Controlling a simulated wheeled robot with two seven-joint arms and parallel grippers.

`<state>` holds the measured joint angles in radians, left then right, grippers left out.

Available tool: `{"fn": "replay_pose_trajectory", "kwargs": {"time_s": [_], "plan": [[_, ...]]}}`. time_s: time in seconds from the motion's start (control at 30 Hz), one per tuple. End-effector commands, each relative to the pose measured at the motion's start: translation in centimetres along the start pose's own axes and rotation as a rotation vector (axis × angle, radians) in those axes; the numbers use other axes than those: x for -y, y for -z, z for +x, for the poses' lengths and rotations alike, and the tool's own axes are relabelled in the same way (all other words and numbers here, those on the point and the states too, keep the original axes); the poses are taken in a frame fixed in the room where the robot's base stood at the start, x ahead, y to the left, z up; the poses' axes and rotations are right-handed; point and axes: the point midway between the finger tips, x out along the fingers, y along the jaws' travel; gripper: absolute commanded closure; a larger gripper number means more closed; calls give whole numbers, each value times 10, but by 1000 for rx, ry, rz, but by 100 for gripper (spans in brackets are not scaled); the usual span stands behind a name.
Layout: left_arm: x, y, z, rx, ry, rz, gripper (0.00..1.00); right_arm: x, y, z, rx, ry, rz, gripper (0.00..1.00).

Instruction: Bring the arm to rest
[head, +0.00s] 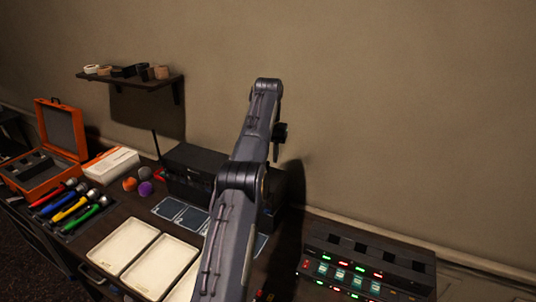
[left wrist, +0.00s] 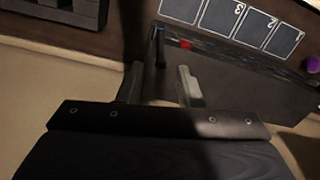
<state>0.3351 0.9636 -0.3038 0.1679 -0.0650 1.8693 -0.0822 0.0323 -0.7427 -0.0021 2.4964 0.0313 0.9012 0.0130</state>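My left arm rises through the middle of the head view, over the desk. My left gripper (head: 277,150) shows small and dark beside the arm's far end, in front of the wall. In the left wrist view its two grey fingers (left wrist: 160,78) stand apart with nothing between them, so it is open and empty. The dark box below the fingers in that view is behind them; I cannot tell the distance. My right gripper is in neither view.
The black receiver (head: 190,165), numbered cards (head: 180,213), cream trays (head: 124,245) and lit mixer (head: 365,268) crowd the desk. Coloured microphones (head: 70,208) and an orange case (head: 60,128) are left. A wall shelf (head: 135,82) holds rolls. Space before the upper wall is clear.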

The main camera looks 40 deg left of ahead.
Motion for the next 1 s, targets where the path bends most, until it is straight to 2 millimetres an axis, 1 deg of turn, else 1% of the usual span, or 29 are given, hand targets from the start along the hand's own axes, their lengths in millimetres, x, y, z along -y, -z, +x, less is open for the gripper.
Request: {"fn": "replay_pose_trajectory", "kwargs": {"time_s": [0.53, 0.67, 0.77, 0.83, 0.97, 1.0], "plan": [[0, 0, 0, 0, -1, 0, 67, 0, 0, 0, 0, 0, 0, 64], [1, -4, -7, -10, -13, -1, 67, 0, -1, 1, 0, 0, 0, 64], [2, -13, -21, -30, -45, -2, 67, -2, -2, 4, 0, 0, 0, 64], [1, -25, -32, -48, -77, 1, 67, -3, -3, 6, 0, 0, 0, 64], [-6, -56, -52, -93, -146, 14, 67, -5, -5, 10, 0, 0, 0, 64], [-8, -67, -57, -107, -167, 19, 67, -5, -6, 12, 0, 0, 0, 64]]}}
